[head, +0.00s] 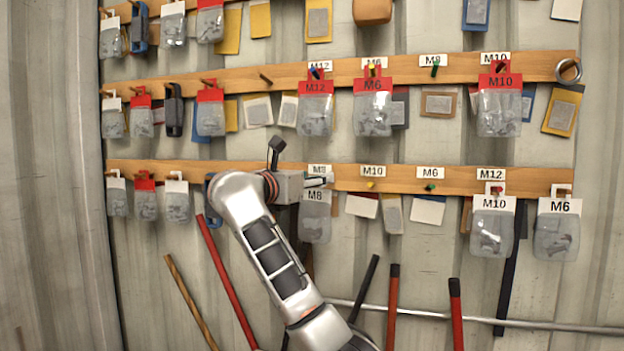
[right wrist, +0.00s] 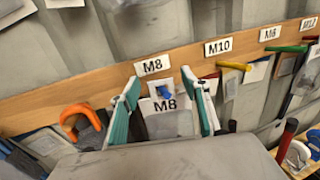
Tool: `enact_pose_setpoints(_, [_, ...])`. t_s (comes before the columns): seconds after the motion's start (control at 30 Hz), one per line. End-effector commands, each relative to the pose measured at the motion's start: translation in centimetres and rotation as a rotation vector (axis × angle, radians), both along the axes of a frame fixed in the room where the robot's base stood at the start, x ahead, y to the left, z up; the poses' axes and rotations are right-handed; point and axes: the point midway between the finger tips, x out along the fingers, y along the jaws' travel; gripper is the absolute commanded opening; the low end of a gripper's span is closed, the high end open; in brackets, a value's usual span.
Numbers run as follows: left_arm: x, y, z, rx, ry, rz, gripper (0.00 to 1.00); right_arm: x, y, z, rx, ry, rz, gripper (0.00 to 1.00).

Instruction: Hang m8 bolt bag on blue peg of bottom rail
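The M8 bolt bag, clear with a white header, hangs below the bottom rail in the head view (head: 315,224), under the rail's M8 label. It also shows in the right wrist view (right wrist: 168,121). The blue peg (right wrist: 164,91) pokes out in front of the bag's header, apparently through its hole. My right gripper (head: 318,181) is at the rail over the bag's top. In the right wrist view its two fingers (right wrist: 161,82) are spread on either side of the header, with gaps beside it. The peg is hidden in the head view. My left gripper is not in view.
The bottom rail (head: 395,178) has a yellow peg (head: 370,184) and a green peg (head: 430,187) to the right, both without bags. M10 (head: 492,230) and M6 (head: 558,232) bags hang farther right. An orange-handled item (right wrist: 80,118) is left of the gripper. Tool handles lean below.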

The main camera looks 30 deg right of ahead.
Motion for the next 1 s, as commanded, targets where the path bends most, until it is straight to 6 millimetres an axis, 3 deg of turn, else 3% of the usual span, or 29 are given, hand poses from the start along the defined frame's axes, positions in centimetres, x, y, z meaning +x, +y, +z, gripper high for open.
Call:
enact_pose_setpoints(0.27, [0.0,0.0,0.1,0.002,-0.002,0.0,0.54,-0.3,0.9,-0.1,0.001,0.0,0.003,0.46])
enact_pose_setpoints(0.7, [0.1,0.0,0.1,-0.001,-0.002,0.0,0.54,-3.8,8.4,-0.2,0.003,0.0,0.005,0.46])
enact_pose_setpoints(1.0, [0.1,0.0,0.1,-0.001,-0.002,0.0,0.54,-5.1,10.7,-0.2,0.001,0.0,0.0,0.46])
